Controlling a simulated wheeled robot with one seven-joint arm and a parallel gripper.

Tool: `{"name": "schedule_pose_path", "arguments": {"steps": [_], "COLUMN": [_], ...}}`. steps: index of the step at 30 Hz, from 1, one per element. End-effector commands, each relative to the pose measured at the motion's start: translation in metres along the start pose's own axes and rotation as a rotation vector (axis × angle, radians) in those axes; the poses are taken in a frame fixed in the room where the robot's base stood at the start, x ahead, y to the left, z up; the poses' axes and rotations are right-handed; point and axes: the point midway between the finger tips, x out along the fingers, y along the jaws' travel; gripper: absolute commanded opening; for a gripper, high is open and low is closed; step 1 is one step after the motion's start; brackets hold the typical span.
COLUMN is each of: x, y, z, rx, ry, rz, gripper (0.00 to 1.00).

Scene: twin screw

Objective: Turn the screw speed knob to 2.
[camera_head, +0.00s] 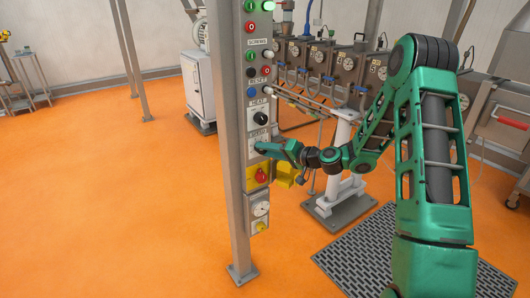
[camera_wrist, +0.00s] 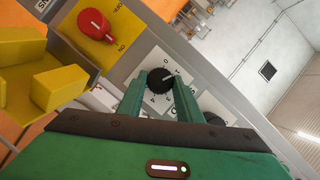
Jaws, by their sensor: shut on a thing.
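The screw speed knob (camera_wrist: 157,79) is a small round black knob on a white dial plate with printed numerals. In the wrist view it sits between the two green fingertips of my gripper (camera_wrist: 160,86), which is shut on it from both sides. A short pale pointer mark on the knob faces right in the picture; the exact numeral it meets is too small to tell. In the head view my gripper (camera_head: 263,148) reaches the panel below the heat knob (camera_head: 261,118) and mostly hides the knob it holds.
A red rotary switch (camera_wrist: 94,24) on a yellow plate is beside the dial, with yellow guard blocks (camera_wrist: 55,87) near it. Another black knob (camera_wrist: 213,118) is partly hidden by my gripper. The grey panel post (camera_head: 232,150) stands on the orange floor. Machinery is behind.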

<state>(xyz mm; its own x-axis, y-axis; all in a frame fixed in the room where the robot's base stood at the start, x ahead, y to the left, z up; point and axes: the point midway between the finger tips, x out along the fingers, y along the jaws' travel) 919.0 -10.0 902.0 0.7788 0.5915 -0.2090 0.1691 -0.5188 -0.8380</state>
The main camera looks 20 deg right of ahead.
Motion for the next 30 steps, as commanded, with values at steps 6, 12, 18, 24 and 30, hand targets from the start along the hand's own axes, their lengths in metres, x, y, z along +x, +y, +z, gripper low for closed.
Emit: {"name": "schedule_pose_path", "arguments": {"steps": [6,12,18,24,30], "x": [-0.0018,-0.0017,-0.0014,-0.0010,-0.0008], "y": [0.0070,0.0091,0.0107,0.0115,0.0123], "z": [-0.0017,-0.0017,-0.0007,-0.0001,0.0003], "rx": [0.194,0.365,0.514,0.622,0.686], "ry": [0.006,0.008,0.008,0.008,0.009], "rz": [-0.073,-0.144,-0.204,-0.250,-0.275], "gripper": [0.10,0.10,0.10,0.10,0.10]}}
